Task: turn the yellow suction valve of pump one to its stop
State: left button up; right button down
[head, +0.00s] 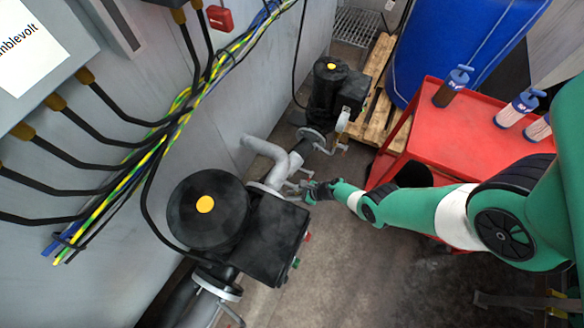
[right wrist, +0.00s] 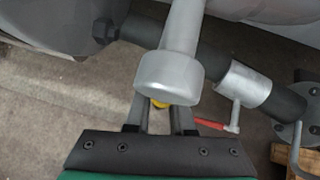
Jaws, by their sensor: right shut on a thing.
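My right gripper (head: 306,191) reaches in from the right, beside the grey pipework of the near black pump (head: 262,240). In the right wrist view, my right gripper (right wrist: 159,112) is shut on the yellow valve handle (right wrist: 158,103). Only a small yellow patch of it shows between the fingers. A grey cylindrical pipe end (right wrist: 168,80) hides the fingertips and most of the handle. How far the valve is turned cannot be told. The handle does not show clearly in the head view. My left gripper is not in view.
A red-handled lever (right wrist: 212,125) sits on a pipe just right of the fingers. A second black pump (head: 326,90) stands farther back. A red cart (head: 420,140) with bottles and a blue barrel (head: 450,40) stand at the right. Cables hang along the left wall.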

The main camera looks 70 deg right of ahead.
jog(key=c, duration=0.8)
grip_release()
jog(key=shift+a, duration=0.1)
jog(key=shift+r, duration=0.15)
jog(key=p+v, duration=0.9)
jog(key=v, duration=0.2)
jog(key=shift+s+r, duration=0.1)
jog(key=shift+s, duration=0.1)
